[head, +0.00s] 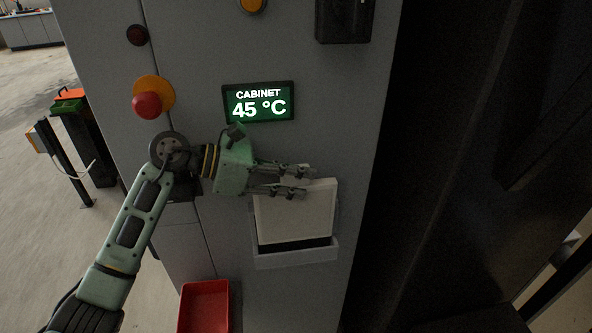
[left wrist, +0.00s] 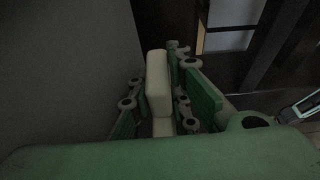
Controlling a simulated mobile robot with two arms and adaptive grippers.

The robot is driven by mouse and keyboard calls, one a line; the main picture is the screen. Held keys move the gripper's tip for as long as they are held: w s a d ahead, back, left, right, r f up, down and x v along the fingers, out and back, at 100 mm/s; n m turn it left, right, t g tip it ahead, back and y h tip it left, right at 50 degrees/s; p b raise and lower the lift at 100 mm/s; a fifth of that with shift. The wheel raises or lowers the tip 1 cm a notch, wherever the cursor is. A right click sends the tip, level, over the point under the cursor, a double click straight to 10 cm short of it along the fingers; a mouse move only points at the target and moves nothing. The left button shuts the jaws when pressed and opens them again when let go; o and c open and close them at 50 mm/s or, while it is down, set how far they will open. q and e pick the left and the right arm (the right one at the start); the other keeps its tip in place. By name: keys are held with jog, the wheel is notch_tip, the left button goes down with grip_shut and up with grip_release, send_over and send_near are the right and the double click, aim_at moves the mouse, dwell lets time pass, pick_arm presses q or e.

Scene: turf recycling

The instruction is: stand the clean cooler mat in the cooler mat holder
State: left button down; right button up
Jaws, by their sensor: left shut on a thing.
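My left gripper (head: 306,182) is in front of the grey cabinet, below its display. It is shut on the cooler mat (head: 295,218), a cream-white flat square panel, gripped near its top edge. In the left wrist view the mat (left wrist: 158,85) shows edge-on between the two green finger pads. The mat is nearly upright, tilted slightly in the picture. The cooler mat holder (head: 297,259) is a shallow grey tray on the cabinet front, directly below the mat. A dark strip shows between the mat's lower edge and the holder's front wall. I cannot tell whether the mat touches the holder. My right gripper is not visible.
The cabinet carries a green display (head: 259,103) reading 45 °C and a red emergency button (head: 147,105). A red bin (head: 204,306) stands below left of the holder. A dark structure (head: 450,170) stands to the right. Open floor (head: 30,210) lies to the left.

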pick_arm(q)
jog(key=shift+w+f, duration=0.15)
jog(key=shift+f, duration=0.6)
jog(key=shift+s+d, duration=0.1)
jog(key=shift+s, duration=0.1)
jog(key=shift+r, duration=0.1)
jog(key=shift+b, duration=0.55)
